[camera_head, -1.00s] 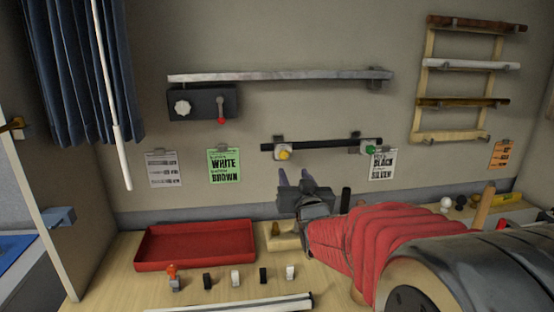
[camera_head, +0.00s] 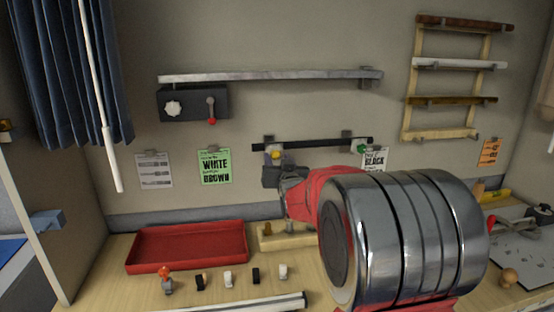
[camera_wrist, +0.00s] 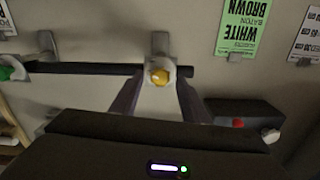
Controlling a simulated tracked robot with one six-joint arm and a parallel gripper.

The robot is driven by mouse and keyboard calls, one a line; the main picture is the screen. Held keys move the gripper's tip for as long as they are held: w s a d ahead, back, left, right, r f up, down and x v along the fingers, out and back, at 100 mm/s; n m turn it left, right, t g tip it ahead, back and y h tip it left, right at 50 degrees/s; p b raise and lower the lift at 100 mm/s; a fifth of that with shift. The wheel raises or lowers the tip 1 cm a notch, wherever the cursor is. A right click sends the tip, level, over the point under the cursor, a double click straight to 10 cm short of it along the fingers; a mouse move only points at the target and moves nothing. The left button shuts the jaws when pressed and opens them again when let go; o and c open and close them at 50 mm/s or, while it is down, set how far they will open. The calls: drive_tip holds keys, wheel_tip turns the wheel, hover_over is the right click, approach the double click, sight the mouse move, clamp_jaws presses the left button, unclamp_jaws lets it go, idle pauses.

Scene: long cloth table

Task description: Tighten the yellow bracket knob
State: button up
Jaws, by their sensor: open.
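The yellow knob (camera_head: 276,155) sits on the left wall bracket (camera_head: 269,143) that carries a black rod (camera_head: 315,145). In the wrist view the yellow knob (camera_wrist: 160,77) is near the middle, on its pale bracket (camera_wrist: 161,47), with the black rod (camera_wrist: 95,69) running to the left. My gripper (camera_wrist: 160,92) is open, with one finger on each side of the knob and bracket in that view. Whether the fingers touch them I cannot tell. In the head view my own arm hides most of the gripper, just below the knob.
A green knob (camera_head: 362,149) is on the rod's right bracket. A dark box (camera_head: 194,104) with a dial and red-tipped lever hangs to the left below a grey shelf (camera_head: 270,76). A red tray (camera_head: 188,245) and several small pieces lie on the table below.

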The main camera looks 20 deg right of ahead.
drive_tip(key=shift+w+d, duration=0.15)
drive_tip(key=shift+w, duration=0.55)
drive_tip(key=shift+c, duration=0.2)
drive_tip(key=c, duration=1)
